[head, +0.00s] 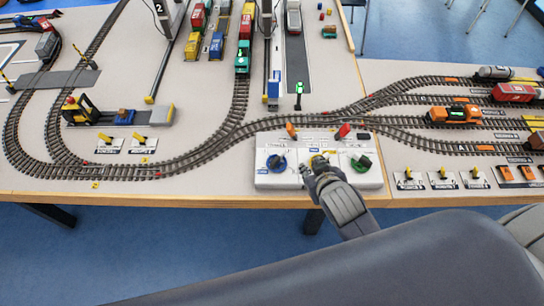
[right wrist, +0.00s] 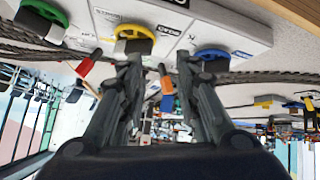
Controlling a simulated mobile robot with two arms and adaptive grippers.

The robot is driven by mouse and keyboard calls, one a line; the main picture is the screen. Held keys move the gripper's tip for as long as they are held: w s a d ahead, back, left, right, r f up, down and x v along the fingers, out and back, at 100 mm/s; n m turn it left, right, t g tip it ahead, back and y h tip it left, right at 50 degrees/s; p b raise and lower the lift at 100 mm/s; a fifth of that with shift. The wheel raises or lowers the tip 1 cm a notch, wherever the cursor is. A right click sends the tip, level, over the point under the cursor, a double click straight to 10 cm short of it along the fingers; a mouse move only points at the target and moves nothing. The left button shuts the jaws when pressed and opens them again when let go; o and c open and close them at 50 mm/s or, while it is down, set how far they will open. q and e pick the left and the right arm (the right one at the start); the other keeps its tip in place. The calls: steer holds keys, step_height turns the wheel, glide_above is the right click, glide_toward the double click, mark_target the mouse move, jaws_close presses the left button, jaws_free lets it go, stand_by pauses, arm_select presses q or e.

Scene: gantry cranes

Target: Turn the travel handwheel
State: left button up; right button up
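A white control panel (head: 266,142) at the table's front edge carries a blue handwheel (head: 277,163), a yellow handwheel (head: 319,159) and a green handwheel (head: 362,162). Their labels are too small to read, so I cannot tell which is the travel one. My right gripper (head: 312,171) is at the yellow wheel and partly hides it. In the right wrist view the two fingers (right wrist: 160,68) are apart with nothing between them. There the yellow wheel (right wrist: 134,34) is beyond the left finger and the blue wheel (right wrist: 212,56) beyond the right. My left gripper is not in view.
Orange (head: 291,130) and red (head: 343,131) levers stand at the panel's back. Model tracks (head: 220,146) run close behind. Small yellow switches (head: 440,173) flank the panel.

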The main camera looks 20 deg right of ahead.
steer(key=w+a+r+n+t+y, duration=0.2)
steer(key=w+a+r+t, duration=0.25)
steer(key=w+r, duration=0.4)
steer(key=w+a+r+n+t+y, duration=0.35)
steer(key=w+r+t, duration=0.25)
steer(key=r, duration=0.6)
steer(key=s+a+r+n+g+y, duration=0.2)
steer(key=a+r+n+g+y, duration=0.15)
steer(key=a+n+y, duration=0.45)
steer(key=s+a+r+n+g+y, duration=0.2)
steer(key=a+n+g+y, duration=0.2)
steer(key=a+n+y, duration=0.45)
steer(key=n+g+h, duration=0.2)
steer(key=g+h, duration=1)
steer(key=h, duration=0.9)
glide_above(278, 157)
step_height(278, 157, down, 21)
arm_select(q)
steer(key=r+p, duration=0.2)
steer(key=shift+s+r+p, duration=0.25)
steer(key=shift+s+p, duration=0.05)
steer(key=shift+s, duration=0.05)
arm_select(e)
steer(key=shift+n, duration=0.3)
step_height(278, 157, down, 10)
steer(key=shift+r, duration=0.2)
